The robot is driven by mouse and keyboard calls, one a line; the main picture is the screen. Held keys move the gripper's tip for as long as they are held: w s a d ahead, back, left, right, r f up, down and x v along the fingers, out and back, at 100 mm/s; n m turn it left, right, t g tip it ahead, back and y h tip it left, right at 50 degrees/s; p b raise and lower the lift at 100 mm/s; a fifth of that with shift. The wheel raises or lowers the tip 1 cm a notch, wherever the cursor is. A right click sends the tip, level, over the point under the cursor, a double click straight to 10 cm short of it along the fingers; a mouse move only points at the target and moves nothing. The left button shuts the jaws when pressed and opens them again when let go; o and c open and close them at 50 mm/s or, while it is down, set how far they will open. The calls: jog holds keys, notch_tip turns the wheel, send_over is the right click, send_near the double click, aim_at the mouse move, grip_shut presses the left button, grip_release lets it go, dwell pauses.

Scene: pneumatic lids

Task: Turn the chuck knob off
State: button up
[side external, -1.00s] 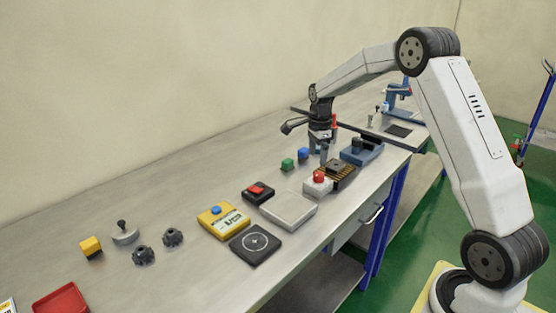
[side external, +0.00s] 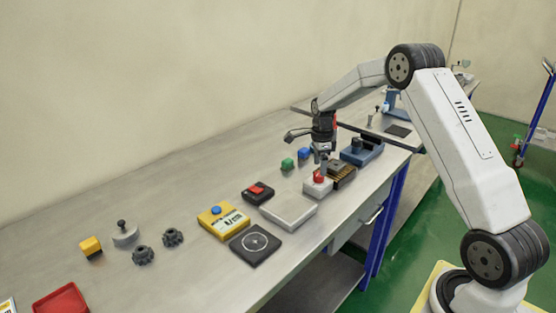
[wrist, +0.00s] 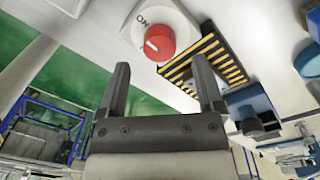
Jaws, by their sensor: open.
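The chuck knob is a red round knob (wrist: 160,41) with a white pointer line, on a white box (wrist: 181,18) marked "ON". The pointer line slants toward the "ON" lettering. In the side view the red knob (side external: 320,175) sits on its white box (side external: 316,188) near the front edge of the bench. In the wrist view my gripper (wrist: 160,66) is open, with the knob beyond and between the two fingertips. I see no contact with the knob.
A black and yellow slatted block (side external: 343,174) stands close beside the knob box. A blue device (side external: 362,150) is behind it. A pale flat plate (side external: 288,210) lies to the left. The bench's back left is clear.

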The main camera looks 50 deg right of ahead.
aim_at(319, 177)
jog(key=shift+f, duration=1.7)
jog(key=shift+c, duration=0.2)
grip_shut()
